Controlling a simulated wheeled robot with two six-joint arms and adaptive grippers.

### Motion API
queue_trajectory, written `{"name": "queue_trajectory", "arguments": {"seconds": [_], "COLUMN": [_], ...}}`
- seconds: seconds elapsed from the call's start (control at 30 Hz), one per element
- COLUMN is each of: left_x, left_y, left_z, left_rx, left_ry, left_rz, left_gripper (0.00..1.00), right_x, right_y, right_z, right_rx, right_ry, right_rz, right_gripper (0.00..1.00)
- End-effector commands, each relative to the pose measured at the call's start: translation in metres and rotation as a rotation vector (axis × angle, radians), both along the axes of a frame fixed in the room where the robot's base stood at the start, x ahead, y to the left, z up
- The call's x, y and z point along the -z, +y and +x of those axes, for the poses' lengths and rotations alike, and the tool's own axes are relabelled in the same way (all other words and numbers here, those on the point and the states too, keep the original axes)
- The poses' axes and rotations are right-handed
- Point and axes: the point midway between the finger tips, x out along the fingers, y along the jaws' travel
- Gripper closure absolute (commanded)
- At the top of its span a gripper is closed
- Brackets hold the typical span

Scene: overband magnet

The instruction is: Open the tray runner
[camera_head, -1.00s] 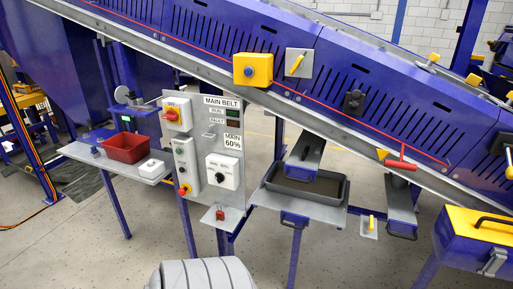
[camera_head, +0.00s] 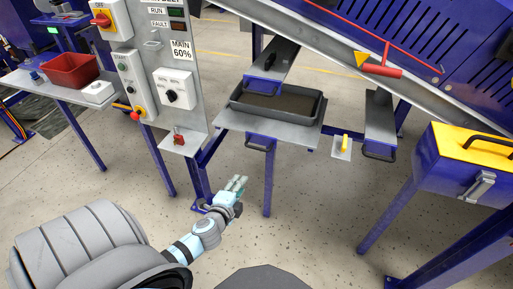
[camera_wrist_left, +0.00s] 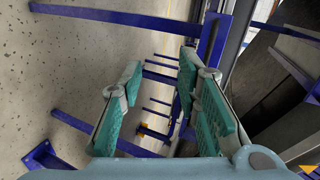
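The tray runner (camera_head: 228,117) is a grey flat plate on blue legs under the sloping conveyor, with a dark blue handle (camera_head: 261,145) at its front edge. A dark shallow tray (camera_head: 236,105) with brownish contents sits on it. My left gripper (camera_head: 238,182) is below and left of the handle, in the air and apart from it. In the left wrist view the teal-padded fingers (camera_wrist_left: 155,108) are spread with nothing between them. Blue frame bars show beyond them. My right gripper is in neither view.
The control panel (camera_head: 150,60) with knobs and buttons stands left of the runner, with a small shelf and red switch (camera_head: 179,137) below. A red bin (camera_head: 72,70) is on the left shelf. A blue-yellow box (camera_head: 465,160) stands at right. The floor ahead is clear.

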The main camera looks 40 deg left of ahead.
Motion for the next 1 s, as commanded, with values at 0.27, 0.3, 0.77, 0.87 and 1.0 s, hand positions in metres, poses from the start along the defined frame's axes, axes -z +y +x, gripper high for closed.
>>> {"name": "queue_trajectory", "arguments": {"seconds": [0.27, 0.3, 0.77, 0.87, 1.0], "left_x": [-0.054, -0.052, -0.028, -0.028, -0.029], "left_y": [0.006, 0.009, 0.040, 0.041, 0.041], "left_z": [0.047, 0.057, 0.151, 0.154, 0.155], "left_rx": [0.054, 0.055, 0.057, 0.058, 0.058], "left_ry": [-0.121, -0.121, -0.119, -0.118, -0.118], "left_rz": [0.159, 0.159, 0.153, 0.153, 0.153], "left_gripper": [0.70, 0.70, 0.70, 0.70, 0.70], "right_x": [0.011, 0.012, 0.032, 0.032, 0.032], "right_y": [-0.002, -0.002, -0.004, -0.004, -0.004], "right_z": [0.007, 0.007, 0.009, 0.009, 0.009], "right_rx": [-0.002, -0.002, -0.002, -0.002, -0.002], "right_ry": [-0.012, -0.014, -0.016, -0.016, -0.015], "right_rz": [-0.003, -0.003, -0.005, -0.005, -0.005], "right_gripper": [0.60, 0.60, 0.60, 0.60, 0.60]}}
